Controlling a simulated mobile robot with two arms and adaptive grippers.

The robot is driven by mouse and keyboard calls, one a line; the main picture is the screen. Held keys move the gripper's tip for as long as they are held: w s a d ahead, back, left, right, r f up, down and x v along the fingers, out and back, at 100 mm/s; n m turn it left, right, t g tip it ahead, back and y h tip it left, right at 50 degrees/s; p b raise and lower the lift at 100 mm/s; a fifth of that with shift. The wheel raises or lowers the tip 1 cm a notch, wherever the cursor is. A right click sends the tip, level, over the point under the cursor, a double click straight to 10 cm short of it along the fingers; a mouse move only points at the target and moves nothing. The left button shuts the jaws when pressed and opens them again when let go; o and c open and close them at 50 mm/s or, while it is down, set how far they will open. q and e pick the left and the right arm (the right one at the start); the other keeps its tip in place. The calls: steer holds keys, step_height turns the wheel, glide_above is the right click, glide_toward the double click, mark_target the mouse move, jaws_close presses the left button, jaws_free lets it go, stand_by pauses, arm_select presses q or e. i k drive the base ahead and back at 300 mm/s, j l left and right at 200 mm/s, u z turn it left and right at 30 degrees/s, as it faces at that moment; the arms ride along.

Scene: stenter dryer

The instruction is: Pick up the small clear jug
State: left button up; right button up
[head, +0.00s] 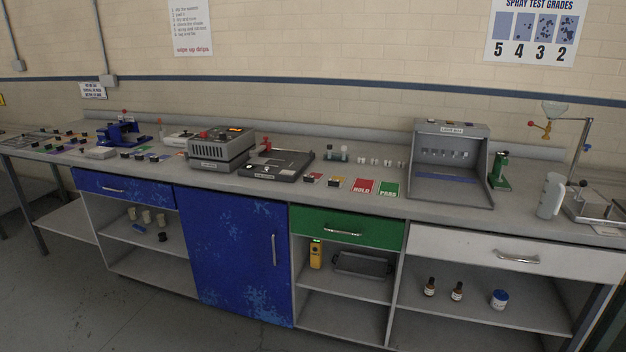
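A pale, greyish-white jug-like vessel (549,195) stands upright on the workbench (350,200) at the right, close to the front edge. It looks like the small clear jug, though it is too small in the picture to tell how clear it is or what it holds. Neither of my grippers is in the head view.
A spray-test stand with a funnel (555,108) and metal base (595,207) is just right of the jug. A green bottle-like device (499,172) and a grey light box (450,165) stand left of it. Below is a white drawer (470,250); the floor (130,315) in front is clear.

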mark_target(553, 193)
steer(key=z, duration=1.25)
